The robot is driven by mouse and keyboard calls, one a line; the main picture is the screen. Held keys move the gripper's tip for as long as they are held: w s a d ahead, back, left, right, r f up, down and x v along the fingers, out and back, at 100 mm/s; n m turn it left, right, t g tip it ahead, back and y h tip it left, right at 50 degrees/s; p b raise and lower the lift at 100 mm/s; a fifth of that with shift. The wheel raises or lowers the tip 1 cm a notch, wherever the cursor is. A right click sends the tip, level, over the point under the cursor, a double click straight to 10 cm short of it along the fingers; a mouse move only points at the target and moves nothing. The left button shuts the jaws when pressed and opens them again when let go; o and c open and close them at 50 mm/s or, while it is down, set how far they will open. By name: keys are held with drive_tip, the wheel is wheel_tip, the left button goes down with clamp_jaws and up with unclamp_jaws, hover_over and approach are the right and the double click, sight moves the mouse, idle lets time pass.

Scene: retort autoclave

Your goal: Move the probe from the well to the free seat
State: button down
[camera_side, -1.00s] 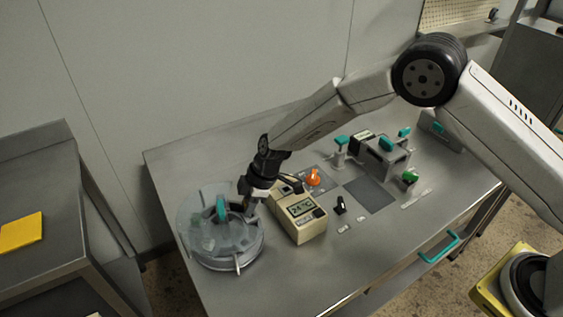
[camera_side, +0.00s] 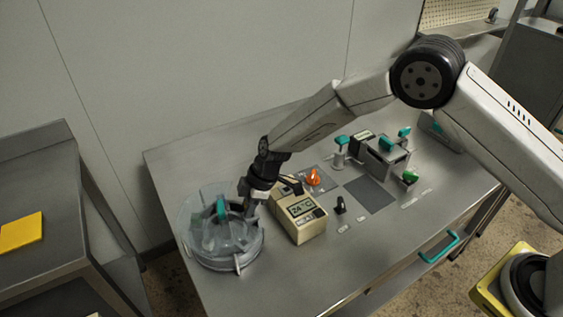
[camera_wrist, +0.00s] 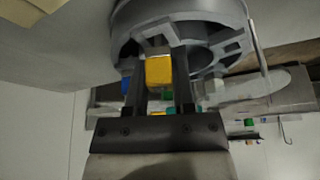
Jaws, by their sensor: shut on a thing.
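My gripper (camera_side: 247,192) points down at the right rim of a round, clear-walled vessel (camera_side: 238,262) with grey fins inside. A teal upright handle (camera_side: 221,208) stands in the vessel, just left of the fingers. In the wrist view, my gripper (camera_wrist: 160,84) has its two dark fingers on either side of a yellow block (camera_wrist: 160,71) and is shut on it. The grey round vessel (camera_wrist: 215,25) fills the background there. The yellow block is hidden in the side view. I cannot tell from the frames whether it is the probe's grip, or which seat is free.
A beige meter (camera_side: 305,228) with a lit display stands close to the right of my gripper. Beyond it are an orange knob (camera_side: 313,177), a black switch (camera_side: 340,205) and a grey fixture (camera_side: 386,156) with teal handles. The table's front left is clear.

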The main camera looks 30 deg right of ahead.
drive_tip(key=shift+f, duration=0.55)
idle(1.1)
drive_tip(key=shift+c, duration=1.8)
unclamp_jaws()
drive_tip(key=shift+o, duration=0.2)
drive_tip(key=o, duration=0.3)
drive_tip(key=shift+r, duration=0.2)
drive_tip(key=shift+r, duration=3.3)
